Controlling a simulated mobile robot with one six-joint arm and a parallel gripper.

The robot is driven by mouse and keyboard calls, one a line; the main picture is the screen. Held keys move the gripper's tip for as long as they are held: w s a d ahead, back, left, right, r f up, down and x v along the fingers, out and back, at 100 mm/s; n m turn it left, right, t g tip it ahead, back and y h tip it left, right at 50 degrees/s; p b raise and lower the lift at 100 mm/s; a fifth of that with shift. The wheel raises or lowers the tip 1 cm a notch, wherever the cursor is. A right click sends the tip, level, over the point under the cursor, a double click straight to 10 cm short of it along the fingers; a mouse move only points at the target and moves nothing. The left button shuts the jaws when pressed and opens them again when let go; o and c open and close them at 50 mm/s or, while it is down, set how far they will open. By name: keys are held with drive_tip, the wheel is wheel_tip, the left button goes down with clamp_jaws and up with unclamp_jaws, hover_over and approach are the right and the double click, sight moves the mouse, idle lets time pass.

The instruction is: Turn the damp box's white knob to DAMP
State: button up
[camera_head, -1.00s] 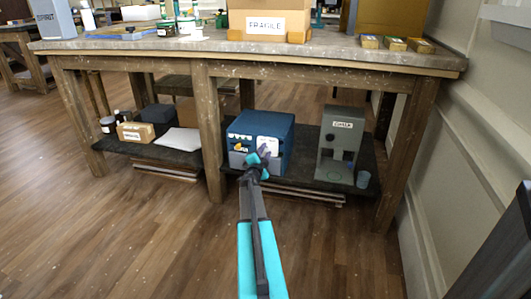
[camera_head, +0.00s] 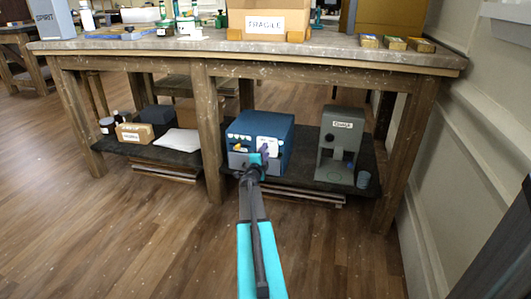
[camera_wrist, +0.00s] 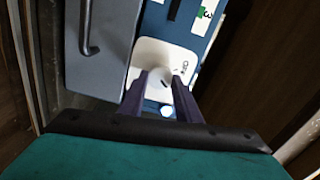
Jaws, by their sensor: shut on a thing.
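The damp box is a blue box (camera_head: 278,122) on the low shelf under the bench, with a white plate (camera_head: 268,144) on its front. In the wrist view the white plate (camera_wrist: 150,52) carries small dark lettering, too small to read surely. The white knob (camera_wrist: 160,77) stands on this plate between my two dark fingers. My gripper (camera_wrist: 159,84) is shut on the knob. In the head view my gripper (camera_head: 258,152) is at the box's front and hides the knob. The knob's pointer direction cannot be told.
A bench leg (camera_head: 208,130) is close on the left. A grey panel with a dark handle (camera_wrist: 90,48) is beside the plate. The floor in front is clear.

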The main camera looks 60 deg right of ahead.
drive_tip(key=o, duration=1.1)
drive_tip(key=shift+w+a, duration=0.15)
drive_tip(key=shift+w, duration=0.1)
drive_tip(key=shift+c, duration=0.2)
drive_tip(key=shift+s, duration=0.1)
drive_tip(key=shift+s, duration=0.1)
drive_tip(key=p+v, duration=0.4)
drive_tip(key=v, duration=0.9)
drive_tip(key=shift+s+a, duration=0.15)
drive_tip(key=shift+a, duration=0.15)
